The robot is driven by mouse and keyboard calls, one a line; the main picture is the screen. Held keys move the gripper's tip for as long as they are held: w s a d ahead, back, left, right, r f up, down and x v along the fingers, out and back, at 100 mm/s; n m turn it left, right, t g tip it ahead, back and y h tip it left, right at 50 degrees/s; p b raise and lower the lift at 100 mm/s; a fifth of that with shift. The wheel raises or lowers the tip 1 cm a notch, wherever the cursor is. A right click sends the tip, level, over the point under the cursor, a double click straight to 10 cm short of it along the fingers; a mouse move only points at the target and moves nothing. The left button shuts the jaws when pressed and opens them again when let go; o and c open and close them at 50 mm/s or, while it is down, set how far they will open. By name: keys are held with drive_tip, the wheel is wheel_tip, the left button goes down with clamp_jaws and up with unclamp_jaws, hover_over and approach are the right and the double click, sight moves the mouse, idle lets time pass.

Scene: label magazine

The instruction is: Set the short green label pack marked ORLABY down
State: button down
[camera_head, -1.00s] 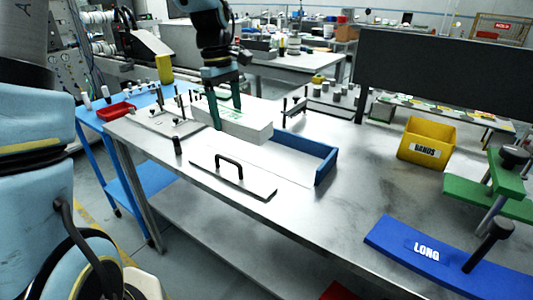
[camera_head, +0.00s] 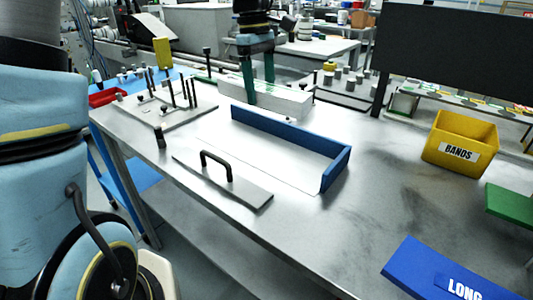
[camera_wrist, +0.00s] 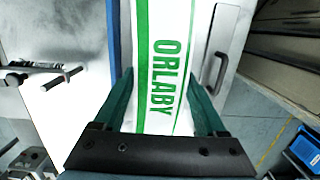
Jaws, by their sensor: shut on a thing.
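The ORLABY pack (camera_wrist: 165,65) is a long white block with green stripes and green lettering. My gripper (camera_head: 258,82) has green fingers and is shut across the pack's sides; both fingers flank the pack in the wrist view (camera_wrist: 162,108). In the head view the white pack (camera_head: 288,101) shows level, beyond or above the long wall of the blue L-shaped fence (camera_head: 290,137). In the wrist view a strip of the fence (camera_wrist: 112,35) runs along the pack's left side. A pale bare area (camera_head: 262,157) lies inside the fence. The pack's underside is hidden.
A flat plate with a black handle (camera_head: 222,182) lies in front of the fence. A pin fixture (camera_head: 165,112) stands left. A yellow BANDS bin (camera_head: 460,142) and a blue LONG piece (camera_head: 445,275) are at right. The middle right of the metal table is clear.

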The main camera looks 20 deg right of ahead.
drive_tip(key=b, duration=0.4)
hover_over(264, 152)
wheel_tip(264, 152, down, 5)
wheel_tip(264, 152, down, 10)
drive_tip(key=shift+w+r+p, duration=0.15)
drive_tip(key=shift+p, duration=0.65)
unclamp_jaws()
drive_tip(key=shift+a, duration=0.1)
